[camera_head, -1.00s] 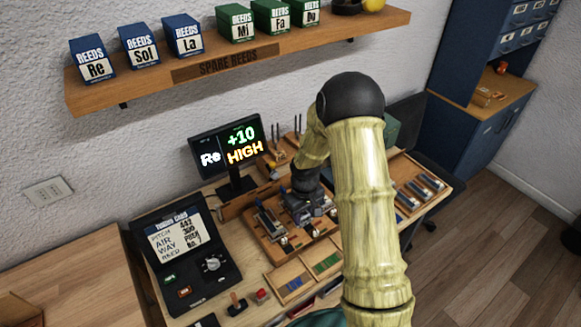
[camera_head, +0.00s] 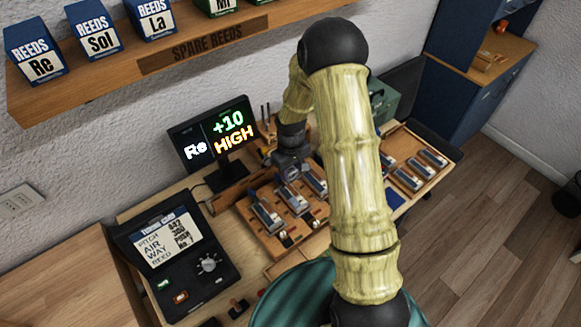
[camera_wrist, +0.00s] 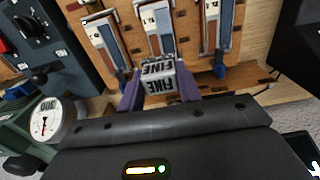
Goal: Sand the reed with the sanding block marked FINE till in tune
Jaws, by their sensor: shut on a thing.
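My gripper (camera_head: 291,168) is at the back edge of the wooden reed board (camera_head: 262,236); the arm hides part of it. In the wrist view my gripper (camera_wrist: 159,86) has its purple fingers shut on a grey sanding block (camera_wrist: 160,82) marked FINE. The block is just off the end of the middle reed (camera_wrist: 164,32), between a left reed (camera_wrist: 109,45) and a right reed (camera_wrist: 210,30). Whether it touches the middle reed cannot be told. The display (camera_head: 222,137) reads Re, +10, HIGH.
A tuning card device (camera_head: 172,255) stands at the left of the bench. Another tray of reeds (camera_head: 412,172) lies to the right. A shelf with reed boxes (camera_head: 95,28) hangs above. In the wrist view a round gauge (camera_wrist: 45,120) is near at left.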

